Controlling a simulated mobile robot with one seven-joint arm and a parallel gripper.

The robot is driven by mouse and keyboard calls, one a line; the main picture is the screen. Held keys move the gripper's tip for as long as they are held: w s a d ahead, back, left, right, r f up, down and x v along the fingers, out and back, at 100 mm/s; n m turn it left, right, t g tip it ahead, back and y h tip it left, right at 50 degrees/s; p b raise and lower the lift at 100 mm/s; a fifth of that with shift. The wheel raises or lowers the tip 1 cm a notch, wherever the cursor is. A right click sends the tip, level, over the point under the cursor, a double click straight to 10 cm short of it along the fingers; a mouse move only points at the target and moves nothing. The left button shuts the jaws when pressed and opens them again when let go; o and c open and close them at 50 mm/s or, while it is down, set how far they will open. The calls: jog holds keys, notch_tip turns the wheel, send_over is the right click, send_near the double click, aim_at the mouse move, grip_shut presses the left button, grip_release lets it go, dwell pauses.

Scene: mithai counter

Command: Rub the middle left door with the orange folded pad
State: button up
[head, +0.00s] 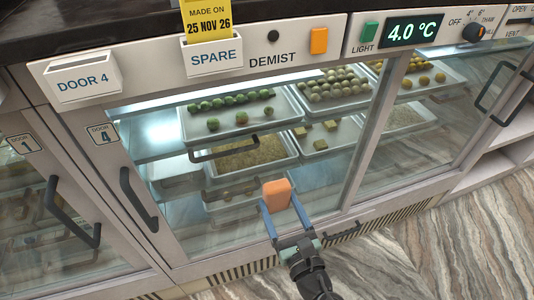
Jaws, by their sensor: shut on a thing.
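The orange folded pad (277,193) is held between the two blue fingertips of my gripper (278,207), which is shut on it. The pad is in front of the large glass door marked 4 (180,225), over the lower middle of its pane as I see it. I cannot tell whether the pad touches the glass. This door has a black upright handle (138,198) at its left. Another door, beside a tag marked 1 (22,144), shows at the left edge with its own black handle (70,215). The pictures do not show which one is called middle left.
Trays of sweets (238,117) stand on shelves behind the glass. A control strip (270,62) with an orange button (319,41) runs above. The striped floor (400,250) is clear at lower right.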

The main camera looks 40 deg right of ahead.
jog(key=w+a+f+b, duration=0.45)
jog(key=a+b, duration=0.25)
jog(key=a, duration=0.2)
jog(key=shift+a+p+x, duration=0.1)
jog(key=shift+p+x, duration=0.05)
jog(key=shift+x, duration=1.1)
jog(key=shift+a+p+x, duration=0.15)
jog(key=shift+x, duration=1.1)
jog(key=shift+x, duration=1.1)
jog(key=shift+f, duration=0.1)
jog(key=shift+s+d, duration=0.3)
jog(key=shift+d, duration=0.65)
jog(key=shift+s+d, duration=0.3)
jog(key=shift+d, duration=0.65)
jog(key=shift+w, duration=0.1)
